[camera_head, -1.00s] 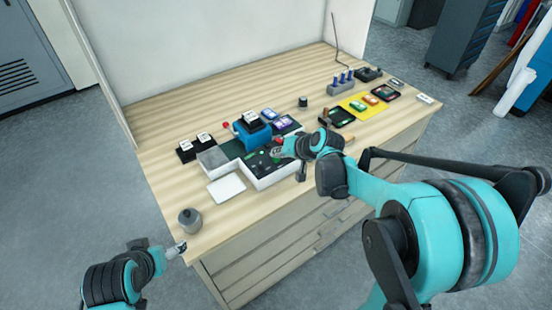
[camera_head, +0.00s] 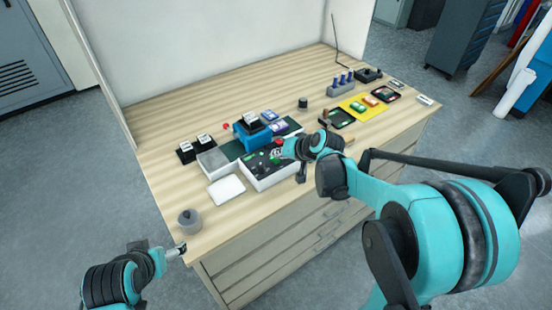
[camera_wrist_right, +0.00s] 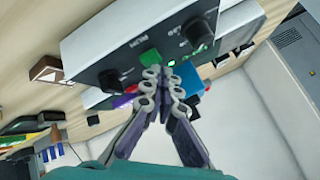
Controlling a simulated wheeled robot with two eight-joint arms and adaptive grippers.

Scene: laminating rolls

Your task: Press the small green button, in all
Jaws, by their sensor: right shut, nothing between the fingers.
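The white control box (camera_head: 262,182) with a dark top panel sits near the table's front edge. My right gripper (camera_head: 278,152) is over its far right part, fingers shut and empty. In the right wrist view the box (camera_wrist_right: 85,45) appears with its lettering upside down. The small green button (camera_wrist_right: 150,57) sits between two black knobs (camera_wrist_right: 200,28) (camera_wrist_right: 112,80), with a lit green readout (camera_wrist_right: 196,51) near it. The fingertips (camera_wrist_right: 160,70) are right at the button's edge; I cannot tell whether they touch it. My left gripper (camera_head: 177,251) hangs by the table's front left corner, its opening unclear.
A blue device (camera_head: 252,135) stands behind the box. A white pad (camera_head: 226,189) and a grey round weight (camera_head: 190,220) lie to the left. Black trays and a yellow mat (camera_head: 375,106) are at the right.

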